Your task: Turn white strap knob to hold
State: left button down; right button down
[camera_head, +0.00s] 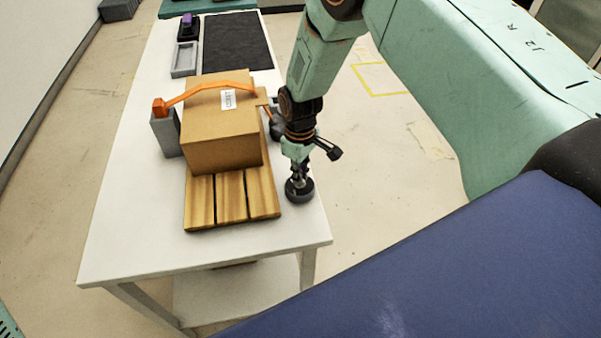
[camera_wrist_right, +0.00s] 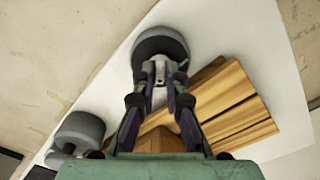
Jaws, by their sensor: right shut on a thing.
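My right gripper (camera_head: 298,178) points down at a dark round knob base (camera_head: 300,194) on the white table, just right of the wooden pallet. In the right wrist view the fingers (camera_wrist_right: 160,92) close on a small pale piece (camera_wrist_right: 160,72) that stands up from the dark round base (camera_wrist_right: 158,43). The fingers hide most of this piece, and I cannot read any marking or its turn position. A cardboard box (camera_head: 218,142) stands on the pallet (camera_head: 231,208), with an orange strap (camera_head: 205,89) across its top. My left gripper is not in view.
A grey post (camera_head: 164,134) with an orange block on top stands left of the box. A dark grey round fitting (camera_wrist_right: 82,132) lies beyond the knob base. Behind are a black mat (camera_head: 237,42), a grey tray (camera_head: 184,59) and a purple-topped item (camera_head: 188,24). The table's near left is clear.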

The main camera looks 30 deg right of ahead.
jog(key=c, duration=1.8)
grip_release()
jog(key=shift+w+r, duration=0.25)
jog(key=shift+w, duration=0.1)
jog(key=o, duration=0.3)
jog(key=shift+s, duration=0.15)
jog(key=shift+o, duration=0.5)
jog(key=shift+s+f, duration=0.1)
jog(key=shift+f, duration=0.05)
notch_tip(320, 180, up, 12)
